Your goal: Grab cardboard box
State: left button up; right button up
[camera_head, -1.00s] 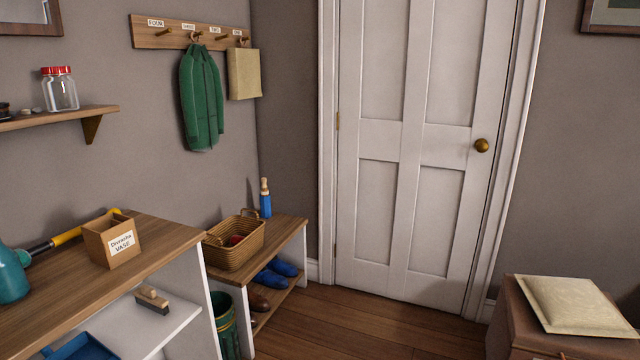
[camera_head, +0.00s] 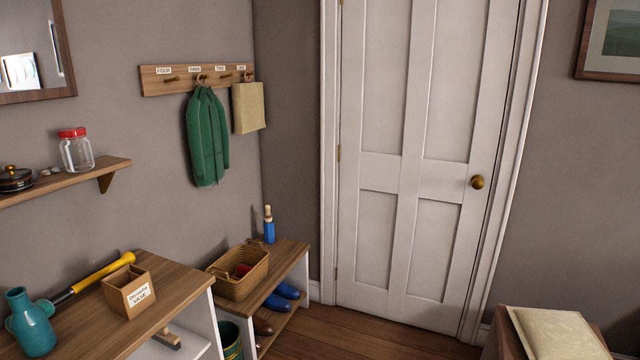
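A small open-topped cardboard box (camera_head: 117,296) stands upright on the wooden top of a white shelf unit at the lower left. A white label with black writing is on its front face. Its inside looks empty from here. Neither of my grippers shows in the head view.
A wicker basket (camera_head: 239,285) and blue bottle (camera_head: 269,228) stand on the lower bench (camera_head: 285,252). Some floor (camera_head: 370,335) is clear.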

aim_at(126, 299)
jog(key=j+u, duration=0.2)
jog(key=u, duration=1.05)
jog(key=l+u, duration=0.3)
jog(key=k+l+u, duration=0.1)
jog(key=l+u, duration=0.2)
jog(key=l, duration=0.2)
